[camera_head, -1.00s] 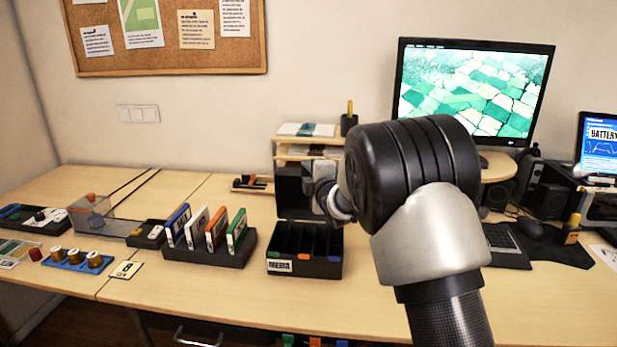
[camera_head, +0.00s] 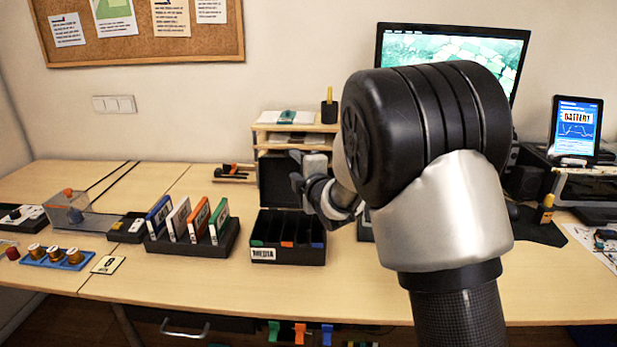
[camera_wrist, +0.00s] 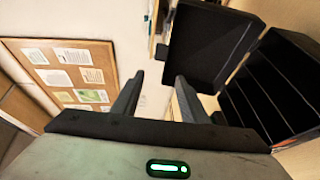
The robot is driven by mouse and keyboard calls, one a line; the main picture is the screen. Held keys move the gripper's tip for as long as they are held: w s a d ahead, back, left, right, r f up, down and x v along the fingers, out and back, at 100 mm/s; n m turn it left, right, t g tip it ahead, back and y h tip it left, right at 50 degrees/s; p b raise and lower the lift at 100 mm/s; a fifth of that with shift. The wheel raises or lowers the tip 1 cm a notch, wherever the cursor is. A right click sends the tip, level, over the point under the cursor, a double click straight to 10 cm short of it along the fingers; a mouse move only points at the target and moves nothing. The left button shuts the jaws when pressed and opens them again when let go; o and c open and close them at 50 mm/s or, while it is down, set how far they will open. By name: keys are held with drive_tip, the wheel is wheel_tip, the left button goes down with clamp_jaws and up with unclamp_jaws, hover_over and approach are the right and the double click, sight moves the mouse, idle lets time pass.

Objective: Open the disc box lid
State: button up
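The disc box (camera_head: 312,256) is a black divided box with a white "MEDIA" label and green, orange and blue tabs. It stands on the desk near the middle in the head view, and its empty slots show at the right in the wrist view (camera_wrist: 268,97). Its black lid (camera_head: 278,181) stands raised at the back of the box; it also shows in the wrist view (camera_wrist: 210,45). My gripper (camera_head: 298,170) is above the box, in front of the lid. In the wrist view its fingers (camera_wrist: 157,88) are apart with nothing between them. Contact with the lid cannot be told.
A black rack (camera_head: 190,243) holding several coloured disc cases stands left of the box. A wooden shelf (camera_head: 297,127) is behind the lid. The monitor (camera_head: 500,50) and a tablet (camera_head: 575,130) are at the right. The desk front (camera_head: 210,285) is clear.

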drive_tip(key=v, duration=1)
drive_tip(key=shift+s+p, duration=0.2)
drive_tip(key=shift+p, duration=0.1)
drive_tip(key=shift+d+r, duration=0.1)
